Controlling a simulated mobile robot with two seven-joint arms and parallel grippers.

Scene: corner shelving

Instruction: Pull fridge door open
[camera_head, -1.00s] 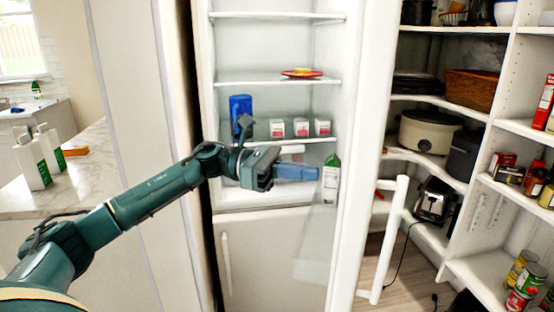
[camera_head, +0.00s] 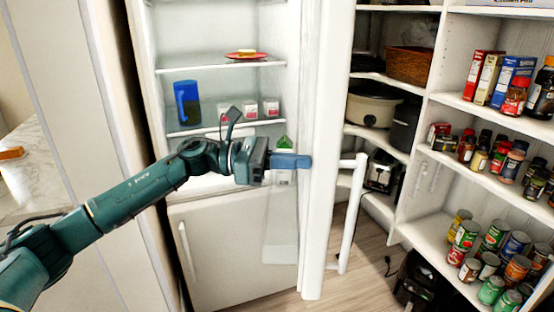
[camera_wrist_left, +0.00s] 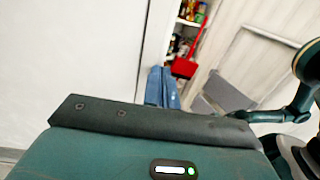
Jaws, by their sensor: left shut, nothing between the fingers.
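The fridge door (camera_head: 322,130) stands open in the head view, swung out to the right, its white inner side and edge showing. Its long white handle (camera_head: 350,215) is on the outer side, facing the shelves. The fridge interior (camera_head: 215,30) is exposed. My left gripper (camera_head: 304,161) reaches across the opening from the left. Its blue fingers are shut and empty, with the tips at the inner edge of the door; I cannot tell whether they touch it. The blue fingers also show in the left wrist view (camera_wrist_left: 162,88), beside a white surface. My right gripper is not in view.
Inside the fridge are a blue pitcher (camera_head: 187,103), a red plate (camera_head: 246,54) and small cartons (camera_head: 271,107). Corner shelves on the right hold a slow cooker (camera_head: 374,106), a basket (camera_head: 411,65) and several cans (camera_head: 490,240). Wooden floor (camera_head: 350,285) is clear below the door.

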